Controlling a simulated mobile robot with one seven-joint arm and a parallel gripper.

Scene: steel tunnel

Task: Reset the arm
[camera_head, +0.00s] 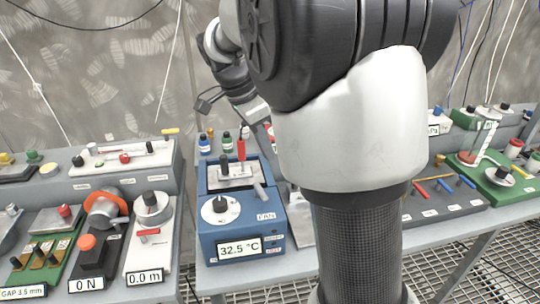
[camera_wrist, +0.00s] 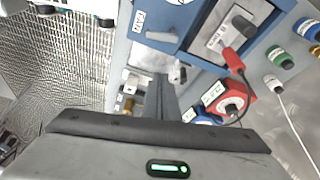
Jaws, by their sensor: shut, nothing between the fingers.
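My arm (camera_head: 350,130) fills the middle of the head view, and its near links hide part of the bench. The wrist end of my arm (camera_head: 235,85) reaches over the bench behind the blue fan device. My gripper (camera_wrist: 161,88) shows in the wrist view as dark fingers together, with nothing held. In the head view the gripper is mostly hidden behind my arm. The blue fan device (camera_head: 208,238) has a dial, a 32.5 °C display and a red plug on top. It also shows upside down in the wrist view (camera_wrist: 203,30).
Left bench (camera_head: 190,290) holds a 0.0 m box (camera_head: 148,245), a 0 N device (camera_head: 90,262) and a green gap board (camera_head: 40,250). Small bottles (camera_head: 204,143) stand behind the fan device. A red block (camera_wrist: 235,100) lies near my gripper. Tool panels (camera_head: 445,200) stand right.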

